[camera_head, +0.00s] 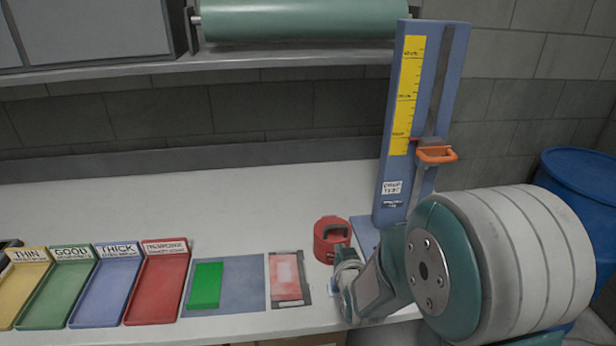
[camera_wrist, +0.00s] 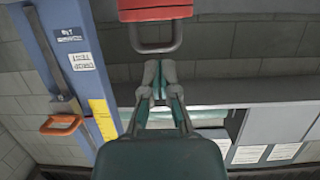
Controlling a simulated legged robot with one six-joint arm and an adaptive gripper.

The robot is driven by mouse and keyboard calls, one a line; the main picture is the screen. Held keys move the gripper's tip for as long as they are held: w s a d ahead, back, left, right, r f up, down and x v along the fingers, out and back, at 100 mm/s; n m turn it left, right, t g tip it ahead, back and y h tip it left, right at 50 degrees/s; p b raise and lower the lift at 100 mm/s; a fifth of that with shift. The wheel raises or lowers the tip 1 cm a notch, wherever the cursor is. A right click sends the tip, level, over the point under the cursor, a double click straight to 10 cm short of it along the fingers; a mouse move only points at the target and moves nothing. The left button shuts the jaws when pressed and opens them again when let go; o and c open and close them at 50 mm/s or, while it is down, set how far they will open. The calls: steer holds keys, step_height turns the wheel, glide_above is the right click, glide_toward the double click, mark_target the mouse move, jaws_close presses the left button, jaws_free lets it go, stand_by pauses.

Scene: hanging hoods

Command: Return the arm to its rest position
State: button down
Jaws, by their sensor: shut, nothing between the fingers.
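My arm reaches in from the right in the head view, over the front right of the bench. My gripper (camera_head: 347,266) is low near the bench front, in front of a red round container (camera_head: 331,239) with a handle and partly overlapping it. In the wrist view, which looks upside down, my gripper (camera_wrist: 158,70) has its fingertips together with nothing held. The container (camera_wrist: 157,10) is at the top edge there, its handle just past the fingertips. Whether they touch is unclear.
A blue stand (camera_head: 399,115) with a yellow scale and orange-handled slider (camera_head: 436,154) rises behind my arm. Several labelled trays, including a red one (camera_head: 157,284), line the left. A green block (camera_head: 206,285) lies on a grey-blue mat (camera_head: 243,287). A blue barrel (camera_head: 580,195) stands right.

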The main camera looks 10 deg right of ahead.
steer(key=shift+s+r, duration=0.1)
steer(key=shift+r, duration=0.25)
steer(key=s+r+g, duration=0.4)
steer(key=s+r, duration=0.1)
steer(key=s, duration=0.8)
steer(key=s+r+g, duration=0.5)
steer(key=s+r, duration=0.1)
steer(key=s, duration=0.7)
steer(key=shift+s+r, duration=0.2)
